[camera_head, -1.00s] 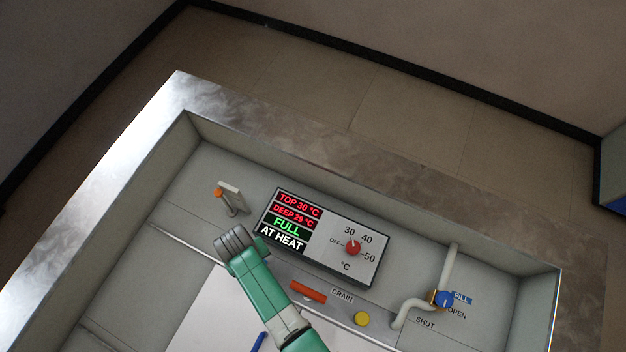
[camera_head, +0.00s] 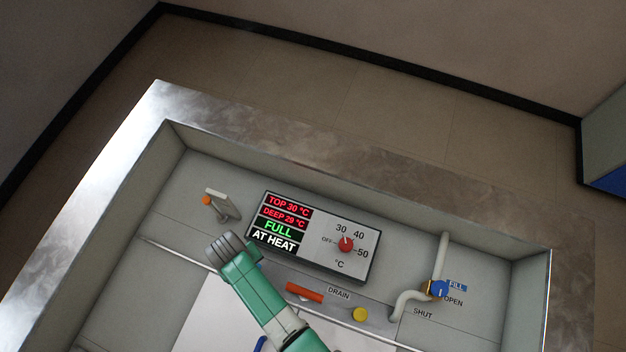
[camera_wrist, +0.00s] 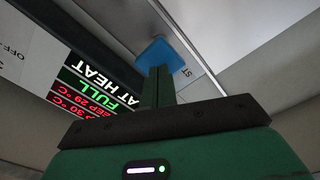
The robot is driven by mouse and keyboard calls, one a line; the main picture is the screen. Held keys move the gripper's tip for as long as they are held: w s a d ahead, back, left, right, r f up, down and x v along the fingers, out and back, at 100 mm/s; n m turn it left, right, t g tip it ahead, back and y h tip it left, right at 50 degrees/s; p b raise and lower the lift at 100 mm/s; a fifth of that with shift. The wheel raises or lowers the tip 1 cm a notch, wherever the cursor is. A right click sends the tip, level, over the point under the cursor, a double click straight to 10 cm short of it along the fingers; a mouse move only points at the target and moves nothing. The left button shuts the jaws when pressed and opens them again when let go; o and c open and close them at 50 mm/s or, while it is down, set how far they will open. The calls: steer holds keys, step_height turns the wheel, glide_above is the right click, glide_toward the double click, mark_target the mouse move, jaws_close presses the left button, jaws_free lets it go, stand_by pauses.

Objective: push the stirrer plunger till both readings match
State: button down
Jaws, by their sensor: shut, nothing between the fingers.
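The stirrer plunger's blue square cap (camera_wrist: 158,52) shows in the wrist view, beside a partly hidden label starting "ST". My gripper (camera_wrist: 158,72) is shut and empty, its green fingertips right at the cap's near edge; I cannot tell whether they touch. In the head view my arm hides the gripper's fingertips and most of that area. The display panel (camera_head: 312,238) reads TOP 30 °C and DEEP 29 °C in red, so the two differ by one degree. Below them it says FULL in green and AT HEAT in white.
A red dial knob (camera_head: 346,244) sits on the panel's right half. An orange-red drain handle (camera_head: 304,292), a yellow button (camera_head: 360,314) and a blue fill valve (camera_head: 438,289) lie right of my arm. An orange-tipped lever (camera_head: 219,203) stands at upper left. Basin walls surround everything.

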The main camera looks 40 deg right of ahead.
steer(key=shift+f+b, duration=2.7)
steer(key=shift+f, duration=0.5)
step_height(320, 180, up, 7)
steer(key=p, duration=0.6)
steer(key=shift+f, duration=0.2)
step_height(320, 180, up, 5)
steer(key=p, duration=0.5)
steer(key=shift+r, duration=0.1)
